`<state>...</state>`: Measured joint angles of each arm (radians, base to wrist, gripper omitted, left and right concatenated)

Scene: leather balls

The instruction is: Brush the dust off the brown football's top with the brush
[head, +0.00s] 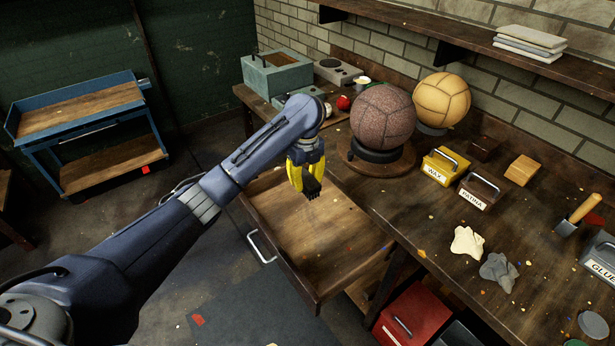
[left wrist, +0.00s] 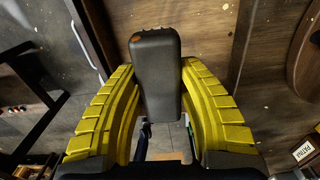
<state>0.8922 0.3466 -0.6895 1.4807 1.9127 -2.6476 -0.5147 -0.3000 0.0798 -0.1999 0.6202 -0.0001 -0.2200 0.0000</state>
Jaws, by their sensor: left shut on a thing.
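The brown football (head: 383,117) sits on a black ring stand on a round wooden base on the bench. Its surface looks speckled with pale dust. My left gripper (head: 305,177) has yellow fingers and is above the open drawer, left of the football and apart from it. It is shut on the brush (head: 312,188), a small dark block. In the left wrist view the brush (left wrist: 156,75) shows as a black rounded block between the yellow fingers. Its bristles cannot be made out. My right gripper is not in view.
The open drawer (head: 285,215) juts from the bench and looks empty. A tan ball (head: 442,99) stands behind the football. A yellow WAX box (head: 440,168) and a PATINA box (head: 478,192) stand to its right. A red ball (head: 343,102) lies to its left.

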